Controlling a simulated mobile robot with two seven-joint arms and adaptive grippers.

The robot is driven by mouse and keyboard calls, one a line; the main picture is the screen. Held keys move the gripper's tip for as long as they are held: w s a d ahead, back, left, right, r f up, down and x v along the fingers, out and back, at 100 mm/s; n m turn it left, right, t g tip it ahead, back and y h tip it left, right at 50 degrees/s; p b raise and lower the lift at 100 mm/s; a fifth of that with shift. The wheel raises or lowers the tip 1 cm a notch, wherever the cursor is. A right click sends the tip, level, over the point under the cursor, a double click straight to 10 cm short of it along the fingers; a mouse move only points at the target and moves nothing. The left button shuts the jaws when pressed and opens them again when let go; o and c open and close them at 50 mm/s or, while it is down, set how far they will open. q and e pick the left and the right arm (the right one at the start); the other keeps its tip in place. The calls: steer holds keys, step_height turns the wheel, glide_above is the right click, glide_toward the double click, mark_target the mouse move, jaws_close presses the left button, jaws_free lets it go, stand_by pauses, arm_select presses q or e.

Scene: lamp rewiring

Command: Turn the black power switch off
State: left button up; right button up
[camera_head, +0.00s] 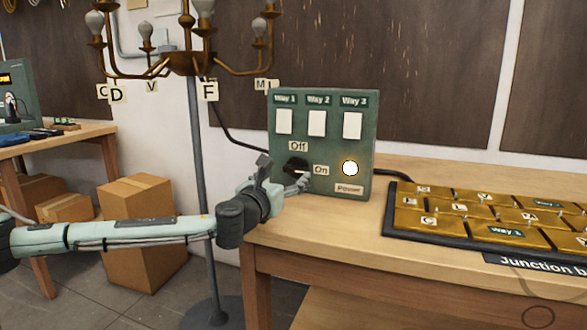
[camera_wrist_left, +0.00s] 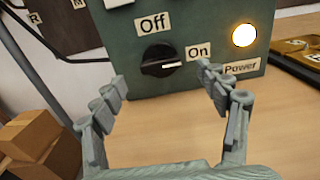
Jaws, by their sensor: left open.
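The black power switch (camera_head: 295,168) is a rotary knob low on the front of the green panel (camera_head: 323,100). It also shows in the left wrist view (camera_wrist_left: 160,61), where its white mark points right, toward the "On" label (camera_wrist_left: 200,51). The "Off" label (camera_wrist_left: 155,24) is above the knob. The round power light (camera_head: 350,168) glows white. My left gripper (camera_head: 286,173) is open in front of the knob. In the left wrist view its fingers (camera_wrist_left: 161,77) stand apart on either side, with the knob between and beyond them. I cannot tell whether a finger touches the panel. My right gripper is out of view.
The panel stands on a wooden table (camera_head: 350,240). A junction board (camera_head: 480,213) with gold plates lies to the right. A brass chandelier (camera_head: 180,66) hangs on a grey stand left of the panel. Cardboard boxes (camera_head: 140,235) sit on the floor at left.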

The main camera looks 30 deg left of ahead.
mark_target(294, 169)
arm_select(q)
steer(key=shift+x, duration=2.35)
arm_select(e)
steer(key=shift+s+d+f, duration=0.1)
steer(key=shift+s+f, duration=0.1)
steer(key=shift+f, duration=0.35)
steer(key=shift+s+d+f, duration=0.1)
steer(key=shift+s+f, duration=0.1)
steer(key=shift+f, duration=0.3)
arm_select(q)
steer(key=shift+c, duration=0.2)
steer(key=c, duration=1.1)
